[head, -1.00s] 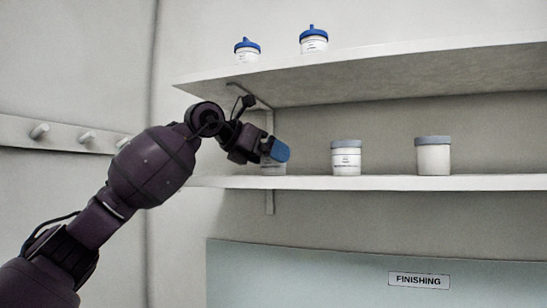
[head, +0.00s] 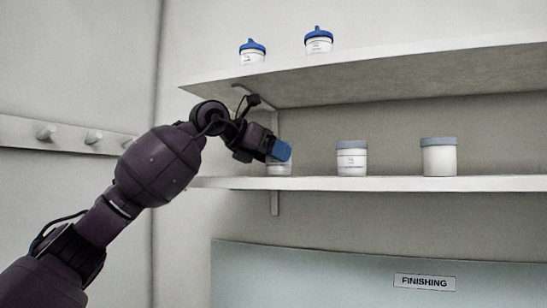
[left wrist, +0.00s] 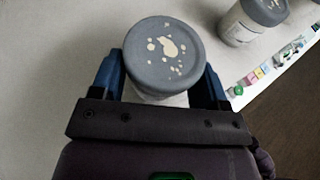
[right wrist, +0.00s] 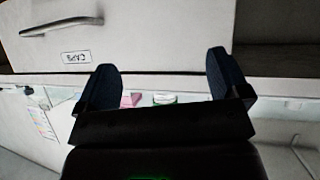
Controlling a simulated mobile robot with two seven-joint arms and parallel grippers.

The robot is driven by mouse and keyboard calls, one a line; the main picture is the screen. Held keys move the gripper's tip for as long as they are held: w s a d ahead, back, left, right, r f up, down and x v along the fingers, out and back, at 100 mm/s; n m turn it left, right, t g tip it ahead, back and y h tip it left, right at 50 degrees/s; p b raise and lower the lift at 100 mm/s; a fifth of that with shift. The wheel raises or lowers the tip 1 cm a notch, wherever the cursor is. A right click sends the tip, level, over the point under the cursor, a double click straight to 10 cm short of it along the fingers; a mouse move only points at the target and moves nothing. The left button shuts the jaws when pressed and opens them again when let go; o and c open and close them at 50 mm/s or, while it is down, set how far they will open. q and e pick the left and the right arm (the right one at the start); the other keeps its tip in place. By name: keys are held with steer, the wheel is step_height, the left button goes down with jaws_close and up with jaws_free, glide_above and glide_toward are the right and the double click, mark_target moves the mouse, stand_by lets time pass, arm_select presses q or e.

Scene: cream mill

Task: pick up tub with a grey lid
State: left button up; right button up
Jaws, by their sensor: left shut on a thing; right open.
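My left gripper (head: 280,152) is shut on a white tub with a grey lid at the left end of the lower shelf. In the left wrist view this tub (left wrist: 165,55) has cream splashes on its lid and sits between the blue fingers (left wrist: 162,85). In the head view only the lower part of the tub (head: 279,169) shows, at shelf level. Two more grey-lidded tubs stand to its right, a middle one (head: 352,159) and a right one (head: 438,157). My right gripper (right wrist: 163,85) is open and empty, seen only in its own wrist view.
The lower shelf (head: 400,184) has an upper shelf (head: 400,72) above it, with two blue-lidded tubs (head: 252,52) on top. A panel marked FINISHING (head: 425,282) is below. The right wrist view shows a drawer front (right wrist: 150,45) labelled CAPS.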

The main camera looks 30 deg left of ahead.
arm_select(q)
steer(key=shift+r, duration=1.65)
steer(key=s+a+b, duration=0.3)
steer(key=s, duration=0.5)
steer(key=s+a+b, duration=0.3)
steer(key=s+a, duration=0.1)
steer(key=s, duration=0.4)
steer(key=shift+s, duration=0.35)
steer(key=shift+f, duration=0.1)
